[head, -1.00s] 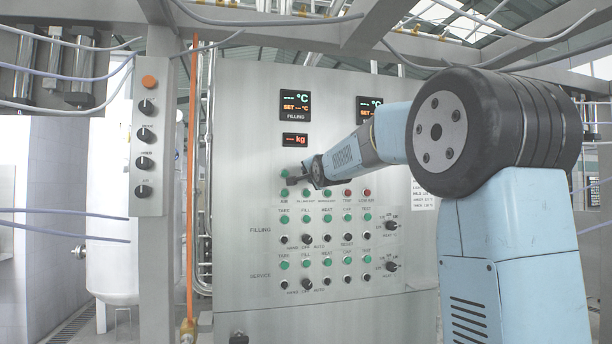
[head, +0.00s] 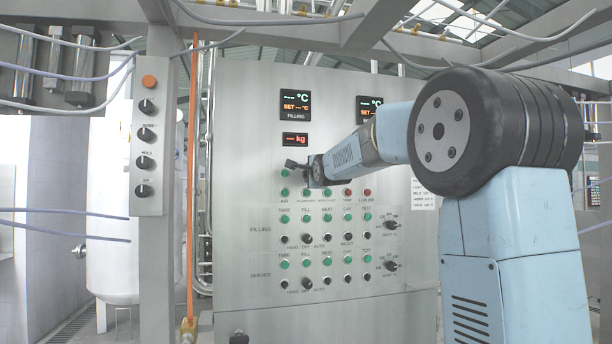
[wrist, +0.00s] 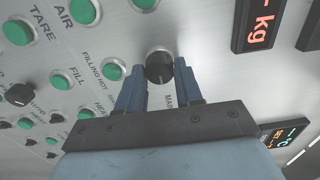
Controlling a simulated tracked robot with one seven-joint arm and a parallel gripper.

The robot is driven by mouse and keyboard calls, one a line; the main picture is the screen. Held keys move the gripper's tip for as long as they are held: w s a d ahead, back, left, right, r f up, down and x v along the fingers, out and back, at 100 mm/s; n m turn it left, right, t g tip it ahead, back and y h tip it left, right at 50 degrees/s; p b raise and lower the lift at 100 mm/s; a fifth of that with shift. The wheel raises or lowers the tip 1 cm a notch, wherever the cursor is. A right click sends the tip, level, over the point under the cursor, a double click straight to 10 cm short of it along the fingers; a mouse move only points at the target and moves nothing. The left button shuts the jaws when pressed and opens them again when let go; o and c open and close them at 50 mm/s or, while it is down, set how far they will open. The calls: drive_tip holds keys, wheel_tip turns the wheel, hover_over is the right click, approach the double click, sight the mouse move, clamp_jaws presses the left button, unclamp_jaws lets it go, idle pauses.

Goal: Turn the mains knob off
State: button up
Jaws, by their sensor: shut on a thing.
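The mains knob (wrist: 160,66) is a round black knob on the steel control panel (head: 245,220), with a label starting "MAIN" beside it in the wrist view. My gripper (wrist: 159,75) has one blue finger on each side of the knob and is shut on it. In the head view my gripper (head: 293,166) is at the panel, below the red kg display (head: 295,140), and its fingers are tilted. The knob is hidden there behind the gripper. Its exact pointer position cannot be read.
Green buttons crowd near the fingers, including the FILLING HOT button (wrist: 113,69) and the FILL button (wrist: 55,83). Another black knob (wrist: 19,95) lies further left. A grey post (head: 148,190) with knobs and an orange button stands left of the panel.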

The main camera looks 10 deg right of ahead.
drive_tip(key=shift+d+f, duration=0.15)
drive_tip(key=shift+f, duration=0.15)
drive_tip(key=o, duration=0.9)
drive_tip(key=shift+o, duration=0.5)
drive_tip(key=shift+r, duration=0.15)
drive_tip(key=shift+s, duration=0.1)
drive_tip(key=s, duration=1.3)
drive_tip(key=shift+s, duration=0.25)
